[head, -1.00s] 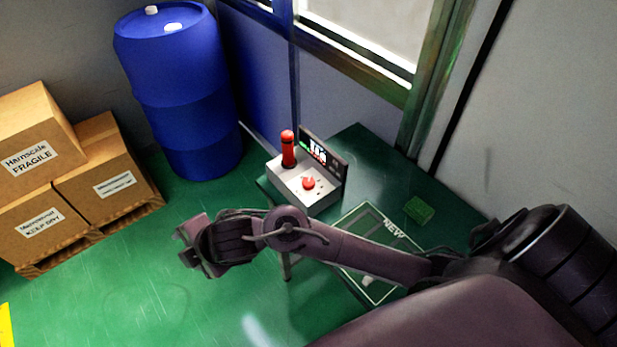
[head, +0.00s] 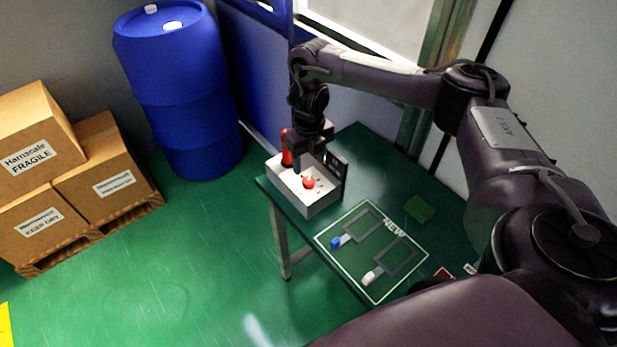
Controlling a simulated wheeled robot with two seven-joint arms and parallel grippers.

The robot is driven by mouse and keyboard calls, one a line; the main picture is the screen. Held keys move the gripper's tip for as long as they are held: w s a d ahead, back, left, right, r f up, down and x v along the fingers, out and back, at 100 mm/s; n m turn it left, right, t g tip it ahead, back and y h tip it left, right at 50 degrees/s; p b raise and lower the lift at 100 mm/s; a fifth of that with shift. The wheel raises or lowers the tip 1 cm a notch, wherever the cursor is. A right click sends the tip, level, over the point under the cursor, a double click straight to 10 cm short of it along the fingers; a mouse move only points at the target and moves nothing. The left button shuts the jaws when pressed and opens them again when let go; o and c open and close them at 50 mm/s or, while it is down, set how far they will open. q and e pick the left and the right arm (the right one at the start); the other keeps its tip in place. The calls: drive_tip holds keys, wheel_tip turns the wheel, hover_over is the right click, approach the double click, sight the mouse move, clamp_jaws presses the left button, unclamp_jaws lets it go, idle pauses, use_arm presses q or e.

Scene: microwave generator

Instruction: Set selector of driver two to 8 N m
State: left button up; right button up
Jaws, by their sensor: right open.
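A white box (head: 309,200) stands on the green table, with a round red knob (head: 309,182) on its top. An upright red handle-like part (head: 287,150) stands at the box's back left, partly hidden behind my right gripper. A dark panel (head: 337,175) stands along the box's right side; my gripper covers most of it, and its display cannot be read. My right gripper (head: 311,160) is open and points down over the box, just behind the red knob in the picture. Whether it touches anything cannot be told. No selector marking is legible. My left gripper is not in view.
On the green table (head: 372,160), a white-outlined area marked NEW (head: 345,263) holds a blue-tipped piece (head: 336,243) and a white-tipped piece (head: 369,277). A green block (head: 419,209) lies behind. A blue barrel (head: 180,95) and boxes (head: 105,170) stand left on the floor.

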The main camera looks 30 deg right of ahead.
sight(308, 180)
wheel_tip(308, 180, down, 5)
drive_tip(key=shift+f+b, duration=0.1)
drive_tip(key=shift+b, duration=0.65)
drive_tip(key=shift+f, duration=0.9)
drive_tip(key=c, duration=1)
